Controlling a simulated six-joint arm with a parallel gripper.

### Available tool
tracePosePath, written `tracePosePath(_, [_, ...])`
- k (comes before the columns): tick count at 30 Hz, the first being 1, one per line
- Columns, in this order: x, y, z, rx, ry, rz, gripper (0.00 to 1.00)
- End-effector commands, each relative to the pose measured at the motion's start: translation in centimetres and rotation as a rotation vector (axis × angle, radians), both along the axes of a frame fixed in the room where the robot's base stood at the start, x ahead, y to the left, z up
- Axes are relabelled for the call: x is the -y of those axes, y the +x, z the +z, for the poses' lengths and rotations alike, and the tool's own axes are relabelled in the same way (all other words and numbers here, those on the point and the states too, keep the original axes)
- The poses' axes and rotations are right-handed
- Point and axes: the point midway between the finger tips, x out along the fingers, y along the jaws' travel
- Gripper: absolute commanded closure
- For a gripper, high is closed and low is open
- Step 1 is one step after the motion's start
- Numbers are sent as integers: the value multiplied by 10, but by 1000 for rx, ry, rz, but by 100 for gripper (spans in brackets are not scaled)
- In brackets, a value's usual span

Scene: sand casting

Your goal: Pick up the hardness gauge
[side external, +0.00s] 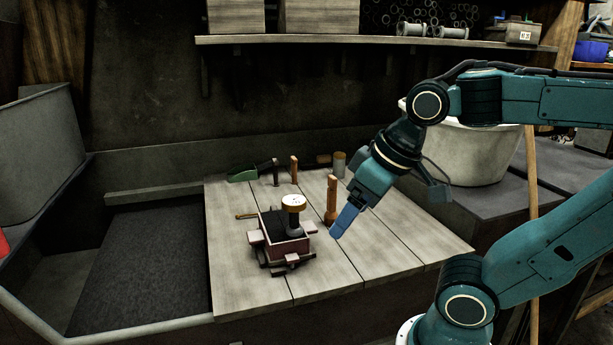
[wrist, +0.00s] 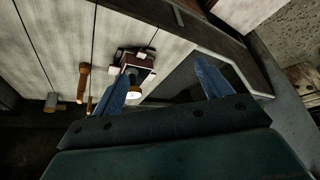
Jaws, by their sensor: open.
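The hardness gauge (side external: 293,203), with a round white face, a tan rim and a narrower dark stem, appears to stand upright on the dark sand of a small reddish moulding box (side external: 290,248) on the plank bench. My gripper (side external: 339,232) is open and empty, above the bench to the right of the gauge and apart from it.
A wooden-handled tool (side external: 331,200) stands close to my gripper. A green scoop (side external: 243,174), another handle (side external: 294,169) and a mallet (side external: 339,164) are along the bench's back. A sand bin (side external: 140,265) lies left, a white tub (side external: 470,150) right. The front right planks are clear.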

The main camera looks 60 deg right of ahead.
Motion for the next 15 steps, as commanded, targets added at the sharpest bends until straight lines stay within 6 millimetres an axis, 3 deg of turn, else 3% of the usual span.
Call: tracePosePath(15, [39,80,30,-184,157,-506,23])
